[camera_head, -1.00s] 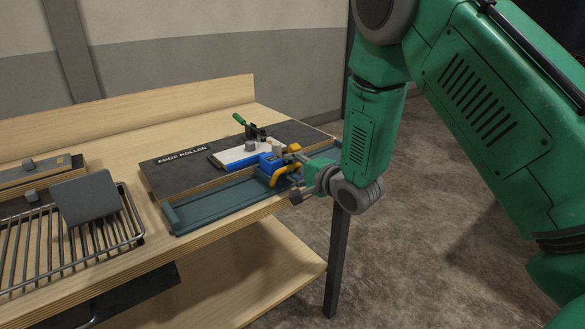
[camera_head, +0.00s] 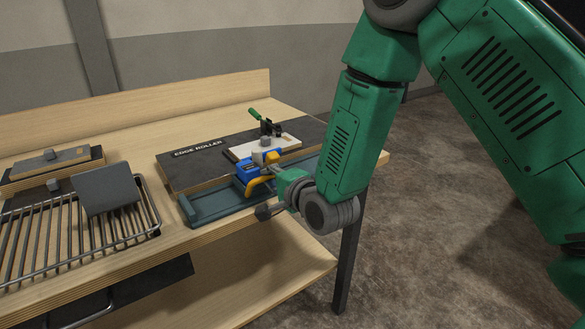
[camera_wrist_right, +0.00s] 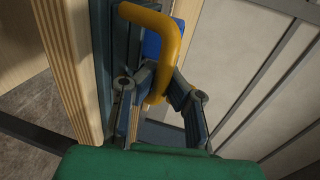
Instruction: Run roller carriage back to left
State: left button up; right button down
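The roller carriage (camera_head: 247,168) is blue with yellow parts. My right gripper (camera_head: 272,182) is at that handle. In the right wrist view, the gripper (camera_wrist_right: 160,100) has one finger on each side of the yellow handle (camera_wrist_right: 162,48) and appears closed on it. The carriage body is partly hidden there. My left gripper is out of view.
A pale board (camera_head: 287,143) lies on the station beside a green-handled clamp (camera_head: 258,117). A wire rack (camera_head: 100,240) with a grey plate (camera_head: 104,188) stands at left. The rail's left part is clear. The bench's front edge runs just below the rail.

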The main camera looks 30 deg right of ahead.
jog(key=a, duration=0.7)
jog(key=s+a, duration=0.1)
jog(key=a, duration=0.3)
jog(key=shift+s+a+f, duration=0.1)
jog(key=shift+a+f, duration=0.15)
jog(key=shift+a, duration=0.25)
jog(key=shift+s+a+f, duration=0.1)
jog(key=c, duration=1.6)
grip_release()
jog(key=shift+a, duration=0.1)
jog(key=shift+o, duration=0.2)
jog(key=shift+a+r, duration=0.25)
jog(key=shift+s+d+r, duration=0.1)
jog(key=shift+s, duration=0.25)
jog(key=a+v, duration=0.1)
jog(key=v, duration=1)
jog(key=shift+d, duration=0.2)
